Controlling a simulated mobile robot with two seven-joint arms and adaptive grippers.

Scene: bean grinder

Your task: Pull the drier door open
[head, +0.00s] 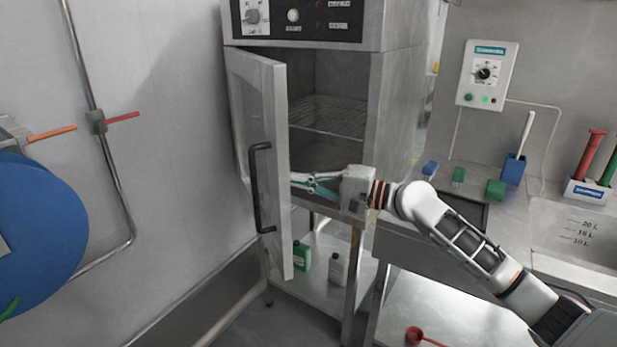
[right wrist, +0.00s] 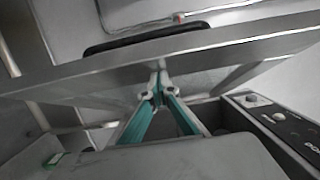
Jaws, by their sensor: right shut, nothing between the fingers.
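The drier (head: 400,110) is a grey cabinet with a dark control panel on top. Its door (head: 238,130) stands ajar, swung out to the left, with a wire rack visible inside. The black door handle (head: 258,188) is on the door's outer face. My right gripper (head: 298,181) is shut and empty, at the inner side of the door near its free edge. In the right wrist view its closed fingertips (right wrist: 153,92) point at the door edge (right wrist: 100,75), with the handle (right wrist: 145,38) beyond. I cannot tell whether they touch the door. My left gripper is not in view.
A blue wheel (head: 50,235) and pipes are on the left wall, near the door's side. Green and white bottles (head: 302,256) stand on the shelf below the drier. A counter with blue and green containers (head: 495,189) is at right.

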